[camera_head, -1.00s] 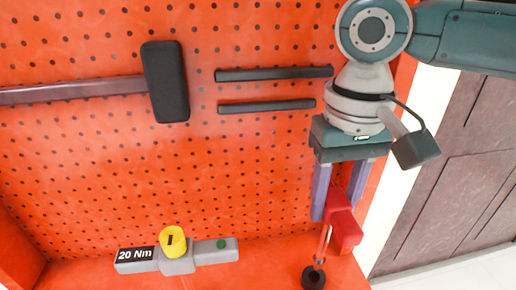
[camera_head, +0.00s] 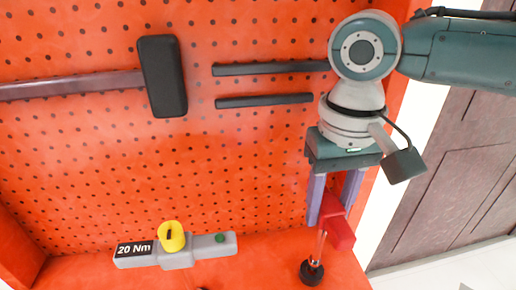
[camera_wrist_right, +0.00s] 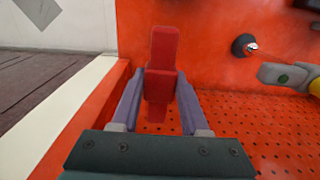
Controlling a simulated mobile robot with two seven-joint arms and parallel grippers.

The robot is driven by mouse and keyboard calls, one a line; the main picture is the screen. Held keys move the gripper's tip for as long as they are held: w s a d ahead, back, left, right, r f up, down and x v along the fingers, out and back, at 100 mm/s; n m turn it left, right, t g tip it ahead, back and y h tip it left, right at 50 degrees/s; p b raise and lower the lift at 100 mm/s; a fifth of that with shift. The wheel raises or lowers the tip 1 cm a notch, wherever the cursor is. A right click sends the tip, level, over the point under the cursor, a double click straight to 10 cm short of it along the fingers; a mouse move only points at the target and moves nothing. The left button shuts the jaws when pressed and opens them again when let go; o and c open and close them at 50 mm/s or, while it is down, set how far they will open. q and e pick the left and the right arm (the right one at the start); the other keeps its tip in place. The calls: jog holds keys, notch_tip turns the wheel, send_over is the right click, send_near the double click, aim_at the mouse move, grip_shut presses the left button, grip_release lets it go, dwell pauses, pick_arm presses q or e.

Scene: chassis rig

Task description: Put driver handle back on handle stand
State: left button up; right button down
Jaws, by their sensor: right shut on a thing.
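The red driver handle (camera_head: 338,229) is held between the purple fingers of my right gripper (camera_head: 333,203), low at the right in the head view. In the right wrist view the handle (camera_wrist_right: 163,62) sticks out past the shut fingers (camera_wrist_right: 160,100). A stand with a round black base (camera_head: 311,273) and a thin metal post is just below and left of the handle in the head view. In the right wrist view the stand (camera_wrist_right: 243,45) is to the right of the handle, with a visible gap. My left gripper is not in view.
A grey torque tool (camera_head: 205,246) marked 20 Nm with a yellow knob (camera_head: 171,236) lies left of the stand. A black-headed mallet (camera_head: 162,76) and two dark bars (camera_head: 265,102) are on the orange pegboard (camera_head: 90,180). A pale edge (camera_wrist_right: 70,120) borders the orange panel.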

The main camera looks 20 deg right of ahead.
jog(key=shift+f+b, duration=0.35)
jog(key=shift+f, duration=0.95)
jog(key=shift+c, duration=1.6)
grip_release()
